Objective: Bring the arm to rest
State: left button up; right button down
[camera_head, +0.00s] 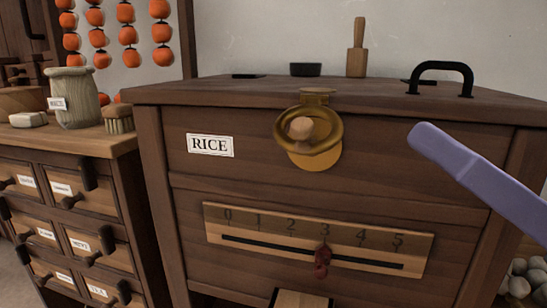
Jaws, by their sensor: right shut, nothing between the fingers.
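My right gripper (424,138) comes in from the right edge as a smooth lavender shape. Its tip is in front of the upper right of the wooden rice chest (190,188), apart from the brass fitting and the black handle. It is shut and holds nothing. My left gripper is not in view.
The chest bears a brass ring fitting (310,142), a RICE label (210,145), and a numbered scale (318,238) with a red marker (322,262) near 3. On top are a black handle (441,70) and a wooden pestle (357,50). A drawer cabinet (75,143) stands left.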

notch_tip(320, 180, up, 4)
jog(key=w+m+g+h+p, duration=0.1)
jog(key=w+m+h+p, duration=0.15)
jog(key=h+p, duration=0.65)
jog(key=s+d+r+g+h+p, duration=0.35)
jog(key=s+g+p, duration=0.25)
jog(key=s+p, duration=0.3)
jog(key=s+d+r+g+h+p, duration=0.2)
jog(key=s+d+g+h+p, duration=0.15)
jog(key=s+g+p, duration=0.55)
notch_tip(320, 180, up, 35)
jog(key=w+t+p, duration=0.2)
jog(key=t+p, duration=0.1)
jog(key=p, duration=3.5)
jog(key=shift+r+y, duration=0.15)
jog(key=shift+y, duration=0.15)
jog(key=shift+m, duration=0.25)
